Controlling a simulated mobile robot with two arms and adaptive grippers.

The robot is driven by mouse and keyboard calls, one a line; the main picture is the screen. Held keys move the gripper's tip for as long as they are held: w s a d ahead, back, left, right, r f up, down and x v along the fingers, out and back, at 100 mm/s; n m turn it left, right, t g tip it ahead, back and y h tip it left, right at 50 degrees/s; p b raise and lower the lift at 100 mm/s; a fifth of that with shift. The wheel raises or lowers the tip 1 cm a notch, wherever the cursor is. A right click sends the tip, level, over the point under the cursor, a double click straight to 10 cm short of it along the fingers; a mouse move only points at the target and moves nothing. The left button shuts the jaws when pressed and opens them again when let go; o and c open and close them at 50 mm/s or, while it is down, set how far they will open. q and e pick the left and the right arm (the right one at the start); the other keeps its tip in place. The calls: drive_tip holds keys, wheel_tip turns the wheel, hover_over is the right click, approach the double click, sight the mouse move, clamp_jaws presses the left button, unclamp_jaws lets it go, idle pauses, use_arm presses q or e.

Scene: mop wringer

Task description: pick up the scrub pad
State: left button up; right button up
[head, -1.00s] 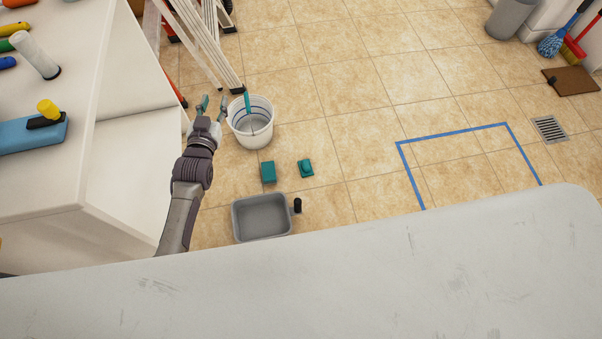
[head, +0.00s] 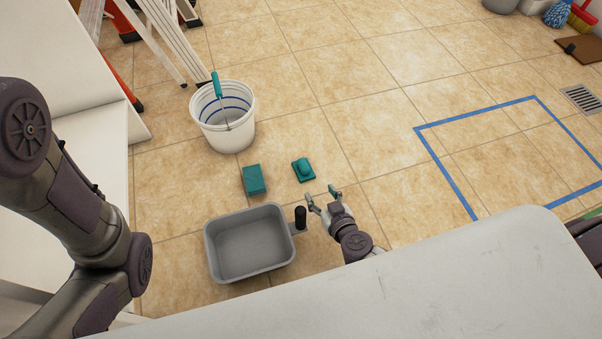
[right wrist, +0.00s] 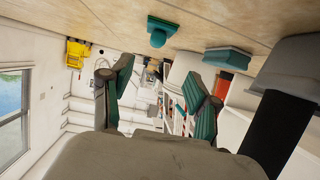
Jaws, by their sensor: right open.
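Two small teal pieces lie on the tiled floor: a plain rectangular block (head: 254,180) and a flat piece with a rounded knob on top (head: 303,170). I cannot tell for sure which is the scrub pad. My right gripper (head: 322,196) is open and empty, a little below and right of the knobbed piece, apart from it. In the right wrist view the picture is upside down; the knobbed piece (right wrist: 160,28) and the block (right wrist: 228,57) lie beyond the open fingers. My left arm fills the left of the head view; its gripper is out of view.
A grey tub (head: 212,254) with a black upright handle (head: 300,218) stands just left of my right gripper. A white bucket (head: 222,132) stands behind the block. A white surface (head: 400,300) crosses the front. Blue tape (head: 445,180) marks open floor at right.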

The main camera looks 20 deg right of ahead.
drive_tip(key=b, duration=0.4)
approach(305, 166)
drive_tip(key=w+f, duration=0.1)
drive_tip(key=w+a+f, duration=0.1)
drive_tip(key=w, duration=0.1)
drive_tip(key=shift+f, duration=0.1)
drive_tip(key=b+x, duration=0.4)
drive_tip(key=b, duration=0.1)
drive_tip(key=shift+w+d, duration=0.25)
drive_tip(key=shift+w, duration=0.55)
clamp_jaws()
drive_tip(key=shift+r, duration=0.25)
